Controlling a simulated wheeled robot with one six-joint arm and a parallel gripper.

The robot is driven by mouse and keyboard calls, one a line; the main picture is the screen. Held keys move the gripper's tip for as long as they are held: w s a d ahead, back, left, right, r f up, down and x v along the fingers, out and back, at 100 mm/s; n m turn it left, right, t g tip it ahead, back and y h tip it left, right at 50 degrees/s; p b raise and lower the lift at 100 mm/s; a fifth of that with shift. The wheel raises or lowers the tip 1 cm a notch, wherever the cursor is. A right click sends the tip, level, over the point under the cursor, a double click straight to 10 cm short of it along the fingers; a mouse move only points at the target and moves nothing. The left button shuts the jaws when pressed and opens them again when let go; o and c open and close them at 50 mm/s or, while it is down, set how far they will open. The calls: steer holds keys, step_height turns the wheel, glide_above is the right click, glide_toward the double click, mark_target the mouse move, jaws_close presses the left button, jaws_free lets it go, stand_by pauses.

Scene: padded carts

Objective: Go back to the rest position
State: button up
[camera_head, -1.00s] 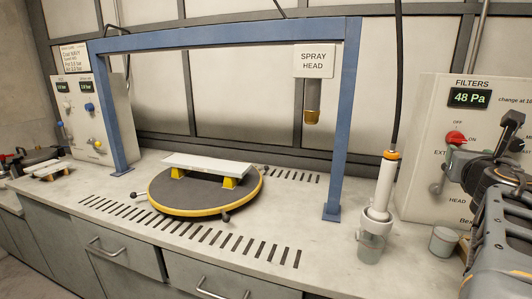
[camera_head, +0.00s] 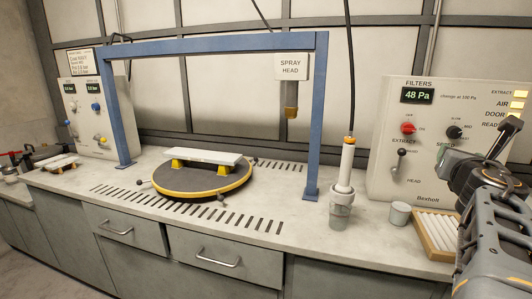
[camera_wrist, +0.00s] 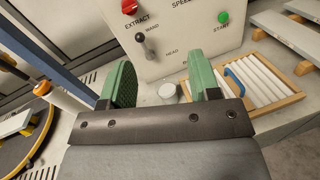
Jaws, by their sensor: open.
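My gripper (camera_wrist: 163,80) shows in the wrist view with its two green fingers spread wide and nothing between them. It faces the filters panel, and a small grey cup (camera_wrist: 168,92) shows beyond the gap. In the head view my arm comes in at the right edge, over the right end of the bench; the fingers cannot be made out there. The filters panel (camera_head: 383,105) reads 48 Pa. Its black-knobbed lever (camera_head: 399,165) points up; the lever also shows in the wrist view (camera_wrist: 141,40), beside the word WAND.
A white wand (camera_head: 344,180) stands in a holder on the bench. The grey cup (camera_head: 399,213) and a wood-framed filter (camera_head: 430,240) lie before the panel. A blue frame (camera_head: 313,125) spans a turntable (camera_head: 200,192) bearing a white board (camera_head: 203,157).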

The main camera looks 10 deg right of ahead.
steer(key=w+a+f+m+g+y+p, duration=0.1)
steer(key=w+a+m+g+y+p, duration=0.1)
steer(key=a+m+p, duration=0.6)
steer(key=w+a+f+m+g+y+p, duration=0.1)
steer(key=a+m+g+y+p, duration=0.1)
steer(key=a+m+p, duration=0.6)
steer(key=s+a+f+m+g+y+p, duration=0.2)
steer(key=s+a+f+m+g+y, duration=0.1)
steer(key=a, duration=0.5)
steer(key=s+a+f+m+g+y+p, duration=0.3)
steer(key=s+a+m+y, duration=0.1)
steer(key=s+a+m, duration=0.2)
steer(key=a+m, duration=0.1)
steer(key=a, duration=0.1)
steer(key=shift+a+f+g, duration=0.3)
steer(key=shift+a+f, duration=0.05)
steer(key=shift+a, duration=0.05)
steer(key=shift+d, duration=0.1)
